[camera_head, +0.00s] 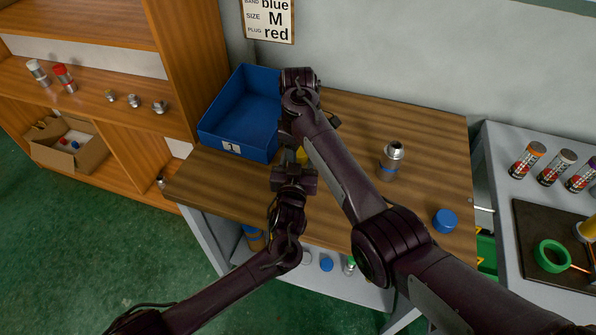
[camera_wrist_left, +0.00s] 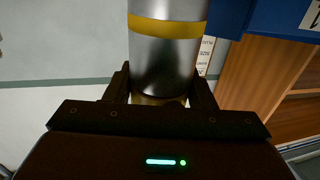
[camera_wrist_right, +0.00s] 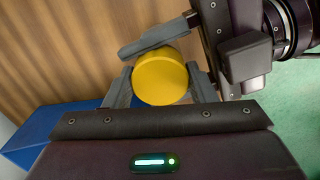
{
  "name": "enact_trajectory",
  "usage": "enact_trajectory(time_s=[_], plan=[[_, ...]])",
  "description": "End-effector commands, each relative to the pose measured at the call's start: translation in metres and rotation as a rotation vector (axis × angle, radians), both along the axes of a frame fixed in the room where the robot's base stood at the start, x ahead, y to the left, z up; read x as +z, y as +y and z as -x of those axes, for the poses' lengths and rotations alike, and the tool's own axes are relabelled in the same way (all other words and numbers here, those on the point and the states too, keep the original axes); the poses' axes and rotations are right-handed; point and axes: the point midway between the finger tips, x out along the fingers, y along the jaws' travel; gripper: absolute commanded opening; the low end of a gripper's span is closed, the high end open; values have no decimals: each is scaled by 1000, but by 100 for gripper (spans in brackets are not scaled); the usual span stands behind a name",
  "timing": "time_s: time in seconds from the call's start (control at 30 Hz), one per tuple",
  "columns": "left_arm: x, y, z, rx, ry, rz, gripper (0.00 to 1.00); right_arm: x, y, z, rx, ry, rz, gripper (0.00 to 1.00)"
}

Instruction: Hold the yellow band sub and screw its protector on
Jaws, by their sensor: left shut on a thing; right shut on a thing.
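The yellow band sub (camera_wrist_left: 167,50) is a bright metal cylinder with a yellow ring. In the left wrist view it stands between the fingers of my left gripper (camera_wrist_left: 160,95), which is shut on it. The round yellow protector (camera_wrist_right: 161,78) is between the fingers of my right gripper (camera_wrist_right: 160,88), which is shut on it. A finger of my left gripper (camera_wrist_right: 157,40) is close beside the protector in the right wrist view. In the head view the grippers meet over the table and hide most of both parts; only a bit of yellow (camera_head: 302,155) shows. I cannot tell whether the threads engage.
A blue bin (camera_head: 232,148) marked 1 stands at the table's left, close to my grippers. A metal sub (camera_head: 390,165) stands on the wooden table (camera_head: 440,135), with a blue cap (camera_head: 445,221) to its right. The table's right part is otherwise mostly clear.

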Motion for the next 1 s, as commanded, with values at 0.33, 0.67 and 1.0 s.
enact_trajectory(time_s=[0.33, 0.67, 1.0], plan=[[-2, 2, 0, 5, 3, -1, 0, 0, -1, 0, -27, -1, 0, 56], [-2, 2, 0, 4, 3, -2, 0, 0, 0, 0, -23, 0, 0, 72], [-2, 2, 0, 4, 3, -2, 0, 34, 0, -1, -21, -4, 0, 72]])
